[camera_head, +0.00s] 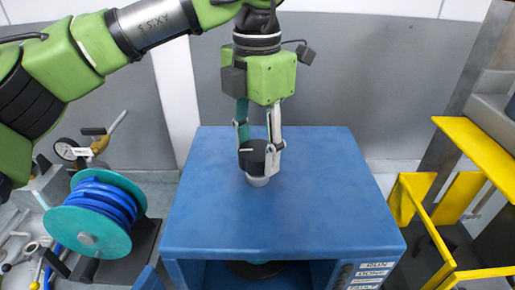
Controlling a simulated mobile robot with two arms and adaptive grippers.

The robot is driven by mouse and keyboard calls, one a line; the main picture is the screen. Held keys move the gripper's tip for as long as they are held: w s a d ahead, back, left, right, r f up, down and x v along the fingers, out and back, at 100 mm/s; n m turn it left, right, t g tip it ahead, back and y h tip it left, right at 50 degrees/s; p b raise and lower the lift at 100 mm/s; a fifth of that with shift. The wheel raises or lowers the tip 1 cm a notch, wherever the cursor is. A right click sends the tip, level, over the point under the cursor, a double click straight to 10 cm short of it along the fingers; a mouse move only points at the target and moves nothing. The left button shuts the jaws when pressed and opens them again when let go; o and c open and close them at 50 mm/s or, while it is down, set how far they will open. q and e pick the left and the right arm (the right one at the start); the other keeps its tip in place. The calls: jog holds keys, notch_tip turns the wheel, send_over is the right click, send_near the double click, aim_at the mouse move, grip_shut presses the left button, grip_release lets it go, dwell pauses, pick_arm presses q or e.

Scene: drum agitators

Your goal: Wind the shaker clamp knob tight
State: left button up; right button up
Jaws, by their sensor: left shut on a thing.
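The shaker is a blue box-shaped machine (310,215) in the middle of the head view, with an open front. A black clamp knob (253,154) stands on its top on a light grey collar (257,181). My left gripper (260,152) points straight down from above and is shut on the knob, one finger on each side. The fingers hide parts of the knob's sides. Inside the opening, a dark round thing (258,268) shows only in part. My right gripper is not in view.
A teal reel of blue hose (97,212) stands at the left, beside a gauge (67,149) and metal fittings. Yellow rails (430,225) stand close at the right. Labelled buttons (345,275) are on the shaker's front right. The rest of its top is clear.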

aim_at(256, 149)
pick_arm(q)
jog(key=m, duration=0.6)
jog(key=shift+m, duration=0.3)
jog(key=m+p, duration=0.1)
jog(key=m, duration=0.5)
jog(key=shift+w+r, duration=0.1)
jog(key=shift+m, duration=0.3)
jog(key=o, duration=1.1)
jog(key=shift+a, duration=0.1)
notch_tip(256, 149, up, 12)
jog(key=shift+f, duration=0.1)
